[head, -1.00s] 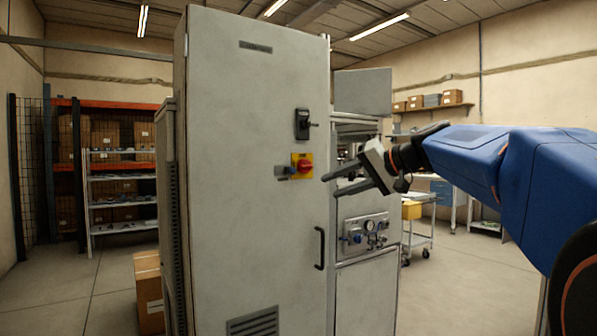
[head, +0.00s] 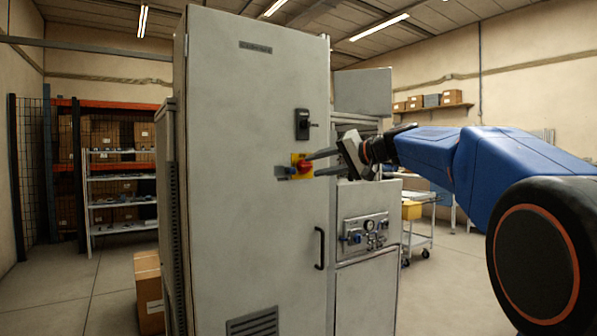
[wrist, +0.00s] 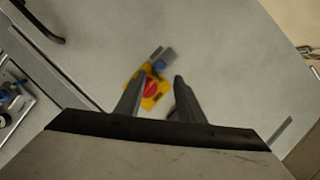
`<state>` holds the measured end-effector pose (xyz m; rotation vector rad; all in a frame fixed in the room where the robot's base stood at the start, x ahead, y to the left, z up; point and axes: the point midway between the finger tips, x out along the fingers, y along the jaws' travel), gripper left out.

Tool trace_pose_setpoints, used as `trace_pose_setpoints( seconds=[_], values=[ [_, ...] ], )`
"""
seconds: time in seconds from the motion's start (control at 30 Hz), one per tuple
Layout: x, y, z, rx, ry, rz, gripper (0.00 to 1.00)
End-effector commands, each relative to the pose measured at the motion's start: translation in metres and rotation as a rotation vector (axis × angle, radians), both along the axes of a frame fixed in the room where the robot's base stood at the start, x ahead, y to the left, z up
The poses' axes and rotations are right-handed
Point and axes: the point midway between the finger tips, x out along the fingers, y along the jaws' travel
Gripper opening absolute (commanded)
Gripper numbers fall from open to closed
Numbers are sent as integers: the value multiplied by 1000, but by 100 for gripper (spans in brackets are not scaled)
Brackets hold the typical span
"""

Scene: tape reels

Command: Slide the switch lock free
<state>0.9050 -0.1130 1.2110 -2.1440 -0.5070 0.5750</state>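A red rotary switch (head: 305,166) on a yellow plate (head: 296,158) is mounted on the grey cabinet door. At its left is the switch lock, a grey piece with a blue part (head: 284,171). In the wrist view the lock (wrist: 160,64) lies just beyond the red knob (wrist: 150,89). My gripper (head: 311,164) is open and empty, with its fingertips close to the switch. In the wrist view the gripper (wrist: 158,78) has a finger on either side of the knob's line of sight. I cannot tell whether a finger touches the switch.
A black latch (head: 302,124) sits above the switch and a black door handle (head: 320,248) below it. A panel with gauges (head: 366,231) stands right of the door. A cardboard box (head: 149,292) is on the floor at left. Shelving stands behind.

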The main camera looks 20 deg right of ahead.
Motion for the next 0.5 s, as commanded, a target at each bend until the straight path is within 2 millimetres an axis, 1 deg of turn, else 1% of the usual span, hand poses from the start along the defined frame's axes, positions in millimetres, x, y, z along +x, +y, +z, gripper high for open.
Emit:
trace_pose_setpoints(
  seconds=[0.03,0.2,0.3,0.5],
  values=[
    [8,6,-3,1,2,4,35],
    [32,22,-10,0,3,3,35],
    [44,30,-13,0,1,2,35],
    [60,40,-18,0,2,0,35]
  ],
)
